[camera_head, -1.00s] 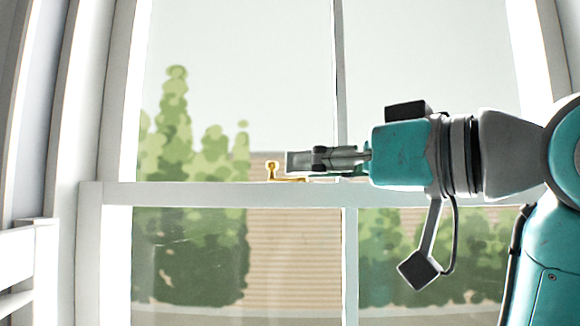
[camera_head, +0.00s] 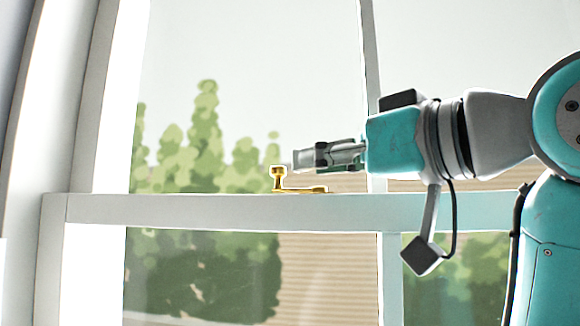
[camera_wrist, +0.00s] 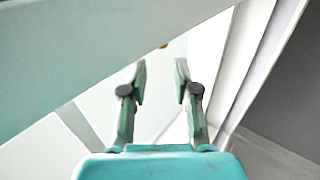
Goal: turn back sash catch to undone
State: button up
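The brass sash catch (camera_head: 280,182) sits on top of the white meeting rail, with an upright knob at its left end and a low arm lying to the right along the rail. My gripper (camera_head: 300,160) comes in from the right, just above the low arm and close beside the knob. A gap shows between gripper and arm; whether it touches the knob I cannot tell. In the wrist view, my gripper's fingers (camera_wrist: 161,72) are apart with nothing between them. Only a tiny gold bit of the catch (camera_wrist: 163,46) shows past them, the rest hidden by a pale slanting bar.
The white meeting rail (camera_head: 180,210) crosses the window below my gripper. An upright glazing bar (camera_head: 371,90) stands behind my wrist. The window's left frame (camera_head: 105,110) is well to the left. Trees and a brick wall show through the glass.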

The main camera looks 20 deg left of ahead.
aim_at(283, 168)
jog(key=x, duration=0.6)
grip_shut()
